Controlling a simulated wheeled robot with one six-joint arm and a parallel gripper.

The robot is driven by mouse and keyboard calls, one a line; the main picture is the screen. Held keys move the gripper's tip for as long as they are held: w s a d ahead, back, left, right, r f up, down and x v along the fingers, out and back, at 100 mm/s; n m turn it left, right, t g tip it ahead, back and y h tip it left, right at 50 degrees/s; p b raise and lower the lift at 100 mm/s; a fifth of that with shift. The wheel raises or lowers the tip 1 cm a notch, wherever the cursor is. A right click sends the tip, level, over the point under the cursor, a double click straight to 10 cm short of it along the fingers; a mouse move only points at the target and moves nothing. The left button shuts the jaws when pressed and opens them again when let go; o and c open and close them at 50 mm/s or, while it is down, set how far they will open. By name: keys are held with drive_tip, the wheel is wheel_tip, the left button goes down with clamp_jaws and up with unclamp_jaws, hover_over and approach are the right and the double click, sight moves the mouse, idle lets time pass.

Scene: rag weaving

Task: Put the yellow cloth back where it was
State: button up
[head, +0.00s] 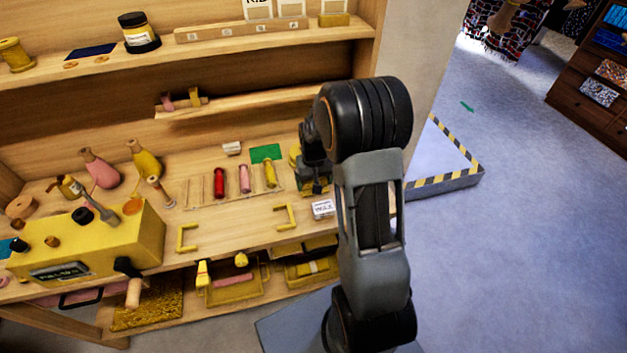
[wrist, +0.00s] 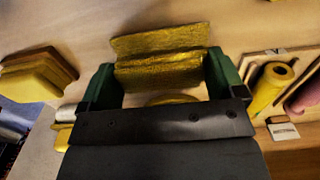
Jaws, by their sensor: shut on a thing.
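A folded yellow cloth (wrist: 160,70) is between the two green fingers of my gripper (wrist: 162,82) in the wrist view. My gripper is shut on it. In the head view my gripper (head: 316,178) is at the right end of the workbench, partly hidden by my own arm. A bit of yellow (head: 296,157) shows beside it there; I cannot tell if it is the held cloth. I cannot tell whether the cloth touches the bench surface.
A stack of yellow-brown pieces (wrist: 38,75) lies left of my gripper in the wrist view. A yellow roll (wrist: 270,88) and a pink roll (wrist: 303,95) lie to the right. In the head view, a green square (head: 265,153) lies on the bench behind the rolls, and a yellow box (head: 95,240) stands left.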

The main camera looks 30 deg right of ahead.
drive_tip(key=o, duration=0.7)
wheel_tip(320, 180, up, 12)
drive_tip(key=f+p, duration=0.1)
drive_tip(key=s+a+r+t, duration=0.1)
drive_tip(key=s+a, duration=0.2)
drive_tip(key=s, duration=0.2)
drive_tip(key=s+a+r+n+t, duration=0.1)
drive_tip(key=s+a+r, duration=0.1)
drive_tip(key=s, duration=0.3)
drive_tip(key=s+a+r+n+t, duration=0.1)
drive_tip(key=s+a+r, duration=0.1)
drive_tip(key=s+a, duration=0.3)
drive_tip(key=shift+s+r, duration=0.2)
drive_tip(key=shift+s, duration=0.3)
drive_tip(key=shift+n+t, duration=0.3)
wheel_tip(320, 180, up, 4)
drive_tip(key=p, duration=0.3)
drive_tip(key=shift+r+p, duration=0.15)
drive_tip(key=shift+p, duration=0.2)
